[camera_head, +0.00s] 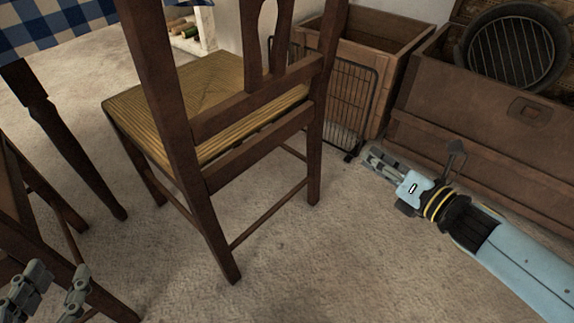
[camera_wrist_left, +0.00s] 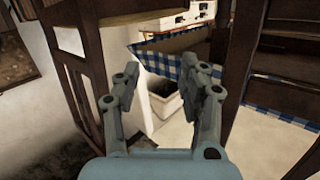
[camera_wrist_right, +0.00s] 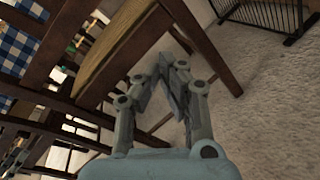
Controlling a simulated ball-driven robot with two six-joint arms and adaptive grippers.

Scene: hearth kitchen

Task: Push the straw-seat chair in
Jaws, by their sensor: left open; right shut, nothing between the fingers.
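The straw-seat chair (camera_head: 205,95) stands upright in the middle of the head view, its dark back frame nearest me. Its woven straw seat shows behind the slats, with the blue-checked table (camera_head: 50,25) at upper left. My right gripper (camera_head: 370,157) is shut and empty, low over the carpet right of the chair and apart from it in the head view. In the right wrist view, the fingers (camera_wrist_right: 168,65) point toward the chair's wooden seat edge and leg (camera_wrist_right: 210,50); contact cannot be told. My left gripper (camera_head: 58,277) is open and empty at the lower left.
Another dark wooden chair (camera_head: 15,190) stands at the left edge, close to my left gripper. A wooden box (camera_head: 375,65) with a black wire rack (camera_head: 338,95) and a brown chest (camera_head: 470,125) with a round grill pan (camera_head: 510,50) line the right. Carpet in front is clear.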

